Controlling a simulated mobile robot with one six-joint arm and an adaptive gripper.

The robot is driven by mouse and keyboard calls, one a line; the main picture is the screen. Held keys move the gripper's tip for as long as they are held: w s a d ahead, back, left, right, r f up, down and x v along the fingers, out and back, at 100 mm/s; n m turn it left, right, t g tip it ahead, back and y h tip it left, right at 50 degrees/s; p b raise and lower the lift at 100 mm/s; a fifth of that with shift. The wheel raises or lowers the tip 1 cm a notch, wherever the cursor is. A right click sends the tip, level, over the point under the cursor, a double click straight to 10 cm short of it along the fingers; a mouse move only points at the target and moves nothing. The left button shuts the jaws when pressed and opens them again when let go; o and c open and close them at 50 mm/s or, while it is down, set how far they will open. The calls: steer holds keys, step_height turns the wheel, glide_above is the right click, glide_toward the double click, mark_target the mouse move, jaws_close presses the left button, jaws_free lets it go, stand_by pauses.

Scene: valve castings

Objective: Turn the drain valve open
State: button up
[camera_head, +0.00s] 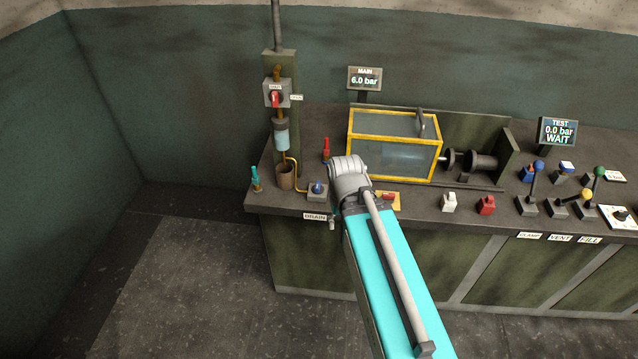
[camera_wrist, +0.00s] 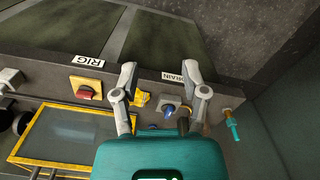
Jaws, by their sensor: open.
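The drain valve is a small grey block with a blue knob (camera_head: 317,187). It stands near the bench's front left corner, above the DRAIN label (camera_head: 315,217). In the wrist view the blue knob (camera_wrist: 168,110) and the DRAIN label (camera_wrist: 181,77) show between my fingers, with the bench seen the other way round. My gripper (camera_wrist: 160,72) is open and empty, its two fingers spread either side of the knob in the picture. I cannot tell whether either finger touches it. In the head view my arm hides most of the gripper.
A teal fitting (camera_head: 255,180) stands at the bench's left corner, beside a brown cup (camera_head: 286,177). A red handle (camera_head: 326,149) and the yellow-framed tank (camera_head: 395,145) stand behind. A red button on a yellow plate (camera_wrist: 86,88) is nearby. The floor at left is clear.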

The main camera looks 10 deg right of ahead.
steer(key=o, duration=0.5)
steer(key=shift+w, duration=0.25)
steer(key=shift+o, duration=0.5)
steer(key=w+n, duration=0.1)
steer(key=w, duration=0.1)
steer(key=w+a+n, duration=0.1)
steer(key=w, duration=0.1)
steer(key=n, duration=1.2)
glide_above(318, 184)
steer(key=shift+f+n, duration=0.15)
steer(key=shift+n, duration=0.15)
steer(key=shift+s+f+b, duration=0.1)
steer(key=shift+f+b, duration=0.1)
steer(key=shift+b, duration=0.2)
step_height(318, 184, down, 14)
steer(key=b, duration=1.3)
steer(key=shift+r, duration=0.25)
steer(key=shift+c, duration=0.3)
